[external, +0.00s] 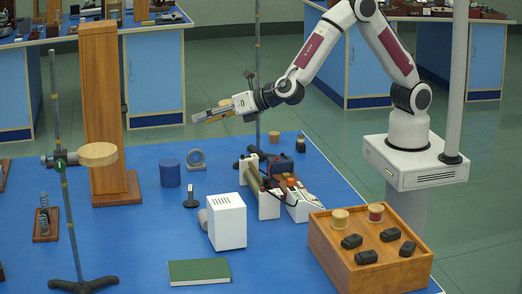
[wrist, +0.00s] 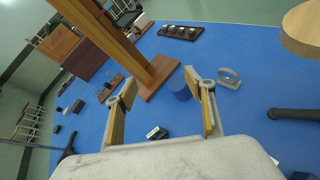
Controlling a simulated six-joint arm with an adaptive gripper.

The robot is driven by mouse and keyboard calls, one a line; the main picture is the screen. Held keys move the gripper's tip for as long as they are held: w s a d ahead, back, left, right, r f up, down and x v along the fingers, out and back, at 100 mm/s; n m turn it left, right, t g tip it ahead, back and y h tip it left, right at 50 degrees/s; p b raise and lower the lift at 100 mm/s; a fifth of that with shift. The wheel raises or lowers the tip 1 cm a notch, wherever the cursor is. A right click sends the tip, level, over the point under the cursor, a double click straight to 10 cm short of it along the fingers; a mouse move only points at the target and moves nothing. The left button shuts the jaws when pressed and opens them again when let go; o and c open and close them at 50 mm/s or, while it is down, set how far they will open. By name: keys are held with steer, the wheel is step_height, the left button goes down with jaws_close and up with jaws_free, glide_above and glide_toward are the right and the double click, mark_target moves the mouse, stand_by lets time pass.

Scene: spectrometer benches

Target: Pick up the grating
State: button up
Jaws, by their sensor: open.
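A small pale upright plate on a dark round foot (external: 191,195) stands on the blue mat in the external view; it looks like the grating, though I cannot be sure. In the wrist view a small dark piece with a pale face (wrist: 157,132), probably the same thing, shows low between the fingers. My gripper (external: 203,116) is held high above the mat, well above this piece and apart from everything. In the wrist view my gripper (wrist: 160,98) has its two fingers spread with nothing between them.
A tall wooden post (external: 100,110) stands left of my gripper. A blue cylinder (external: 170,173) and grey ring (external: 196,160) stand near the small plate. A white box (external: 227,222), green book (external: 199,272) and wooden crate (external: 337,262) are nearer. A stand rod rises behind my gripper.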

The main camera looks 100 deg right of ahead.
mark_target(198, 203)
steer(key=w+a+f+n+t+y, duration=0.1)
steer(key=w+a+f+n+y, duration=0.2)
steer(key=a+f, duration=0.7)
steer(key=w+f+n, duration=0.1)
steer(key=w+n, duration=0.1)
steer(key=n, duration=0.2)
steer(key=shift+w+a+y, duration=0.15)
steer(key=shift+a+y, duration=0.05)
steer(key=shift+y, duration=0.2)
steer(key=shift+f, duration=1.7)
steer(key=shift+f, duration=1.7)
steer(key=shift+x, duration=1.5)
steer(key=shift+c, duration=0.3)
steer(key=c, duration=1.2)
